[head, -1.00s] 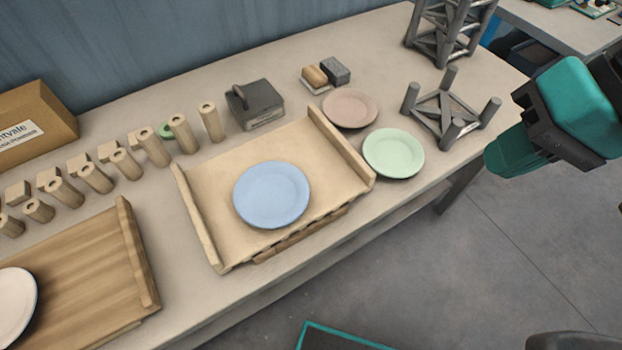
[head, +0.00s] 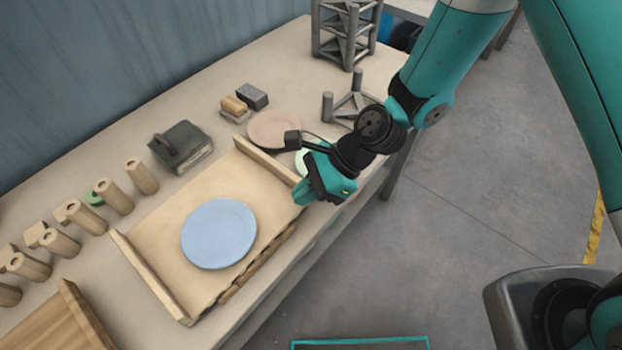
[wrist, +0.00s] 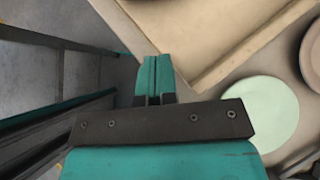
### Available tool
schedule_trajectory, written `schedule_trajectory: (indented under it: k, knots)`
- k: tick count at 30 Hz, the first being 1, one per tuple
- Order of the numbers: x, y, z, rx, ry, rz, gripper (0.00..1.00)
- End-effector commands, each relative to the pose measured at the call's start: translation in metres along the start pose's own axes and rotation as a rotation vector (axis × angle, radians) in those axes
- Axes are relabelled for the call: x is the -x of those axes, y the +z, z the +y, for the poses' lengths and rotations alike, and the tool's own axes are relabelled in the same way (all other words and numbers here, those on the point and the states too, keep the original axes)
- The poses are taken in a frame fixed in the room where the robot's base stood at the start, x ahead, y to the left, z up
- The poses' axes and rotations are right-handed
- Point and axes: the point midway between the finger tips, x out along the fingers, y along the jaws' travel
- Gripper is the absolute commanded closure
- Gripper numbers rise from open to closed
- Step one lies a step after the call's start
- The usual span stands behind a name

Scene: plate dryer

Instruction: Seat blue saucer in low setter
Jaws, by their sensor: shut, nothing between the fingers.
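The blue saucer (head: 218,233) lies flat on a light wooden tray with raised side rails (head: 128,258). A low grey frame with upright posts (head: 357,84), which looks like the low setter, stands on the table beyond my arm, partly hidden by it. My gripper (head: 303,194) is shut and empty, near the tray's right rail, to the right of the saucer and apart from it. In the wrist view its closed fingertips (wrist: 154,78) point toward the tray's edge (wrist: 240,55). The blue saucer is not in the wrist view.
A pink plate (head: 272,129) and a green plate (wrist: 262,115) lie beside the tray, the green one mostly behind my gripper in the head view. A tall grey lattice tower (head: 345,32), a dark box (head: 180,147) and several wooden pegs (head: 115,196) stand around.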

Motion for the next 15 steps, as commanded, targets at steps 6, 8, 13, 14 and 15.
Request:
schedule_trajectory:
  k: [6,8,13,14,15]
  knots:
    - [-0.047,0.002,0.001,0.003,0.005,0.002,1.00]
    - [-0.054,0.008,0.001,0.006,0.003,0.001,1.00]
    - [-0.070,0.024,0.001,0.005,0.002,0.001,1.00]
    - [-0.072,0.025,0.001,0.004,0.002,0.001,1.00]
    - [-0.074,0.027,0.001,0.004,0.002,0.001,1.00]
